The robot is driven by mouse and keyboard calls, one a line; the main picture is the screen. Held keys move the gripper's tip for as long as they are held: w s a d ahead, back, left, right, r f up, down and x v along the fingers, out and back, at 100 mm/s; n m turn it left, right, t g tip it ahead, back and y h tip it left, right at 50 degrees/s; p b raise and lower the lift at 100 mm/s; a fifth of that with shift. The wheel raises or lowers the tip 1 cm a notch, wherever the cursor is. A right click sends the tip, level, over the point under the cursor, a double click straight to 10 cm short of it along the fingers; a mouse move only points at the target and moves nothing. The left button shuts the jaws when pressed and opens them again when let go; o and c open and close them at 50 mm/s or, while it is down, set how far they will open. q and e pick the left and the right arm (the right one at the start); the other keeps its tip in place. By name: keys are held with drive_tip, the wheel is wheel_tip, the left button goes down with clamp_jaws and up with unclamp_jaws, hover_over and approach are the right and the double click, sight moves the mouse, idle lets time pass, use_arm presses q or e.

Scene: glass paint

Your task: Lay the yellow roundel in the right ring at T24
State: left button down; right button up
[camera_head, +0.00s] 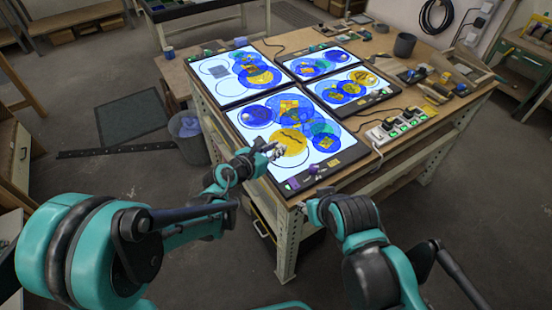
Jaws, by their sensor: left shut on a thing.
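The yellow roundel (291,141) is a large translucent disc over the lower middle of the nearest lit panel (249,130), among blue and teal discs. My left gripper (274,151) is at its near-left edge, with its fingers shut on it. Whether the disc touches the panel or is just above it cannot be told. Thin dark ring outlines show on the panel, partly covered by the discs and my gripper. No T24 label is readable. My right gripper (312,207) is low by the table's near edge, away from the roundel; its fingers are too unclear to tell.
Three more lit panels with coloured discs lie behind, including one at back left (210,83). A power strip (398,127) and cables lie right of the near panel. A dark cup (404,45) stands farther back. A small purple object (313,169) sits on the near panel's edge.

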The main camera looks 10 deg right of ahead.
sight(276, 163)
use_arm(q)
drive_tip(key=shift+f+b, duration=0.8)
drive_tip(key=shift+f, duration=1)
drive_tip(key=shift+s, duration=0.1)
drive_tip(key=shift+f, duration=0.15)
drive_tip(key=c, duration=1.4)
unclamp_jaws()
